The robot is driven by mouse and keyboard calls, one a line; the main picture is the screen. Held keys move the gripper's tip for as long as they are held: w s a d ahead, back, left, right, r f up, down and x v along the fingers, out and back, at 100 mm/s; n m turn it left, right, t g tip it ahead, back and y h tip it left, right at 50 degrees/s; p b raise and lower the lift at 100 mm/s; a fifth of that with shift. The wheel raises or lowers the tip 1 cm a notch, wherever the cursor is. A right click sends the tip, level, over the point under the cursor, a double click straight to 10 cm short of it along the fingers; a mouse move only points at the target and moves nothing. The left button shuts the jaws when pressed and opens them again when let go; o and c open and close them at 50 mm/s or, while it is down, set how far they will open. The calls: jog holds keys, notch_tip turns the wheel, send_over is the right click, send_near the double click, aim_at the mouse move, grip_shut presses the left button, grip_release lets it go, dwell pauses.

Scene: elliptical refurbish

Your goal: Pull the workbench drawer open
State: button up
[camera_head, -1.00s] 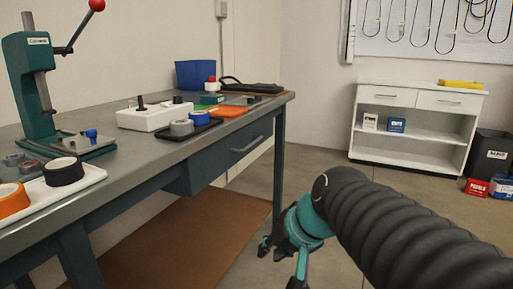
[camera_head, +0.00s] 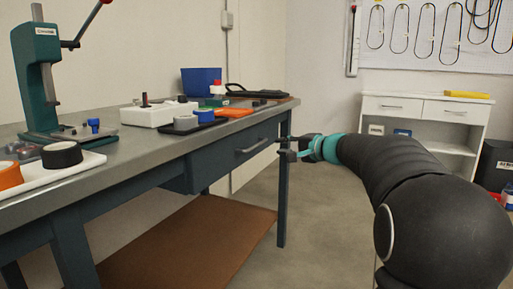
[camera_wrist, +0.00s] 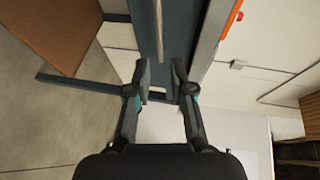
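The workbench drawer (camera_head: 212,167) is a dark blue box under the grey worktop, and it looks shut. Its pale bar handle (camera_head: 252,146) runs along the front. My gripper (camera_head: 281,149) is at the handle's right end in the head view, level with it. In the wrist view my gripper (camera_wrist: 160,68) is open, with a clear gap between its two dark fingers. The handle (camera_wrist: 158,22) shows there as a thin pale bar ahead of the gap, roughly in line with it. I cannot tell whether a finger touches the handle.
The workbench (camera_head: 135,158) carries a green press (camera_head: 36,80), tape rolls, a white box (camera_head: 158,114) and a blue bin (camera_head: 200,80). Its right leg (camera_head: 282,205) stands close below my gripper. A brown lower shelf (camera_head: 190,250) lies beneath. A white cabinet (camera_head: 425,107) stands behind my arm.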

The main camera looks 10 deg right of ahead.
aim_at(258, 145)
jog(key=p+x, duration=0.1)
jog(key=x, duration=1.1)
jog(key=shift+w+a, duration=0.2)
grip_shut()
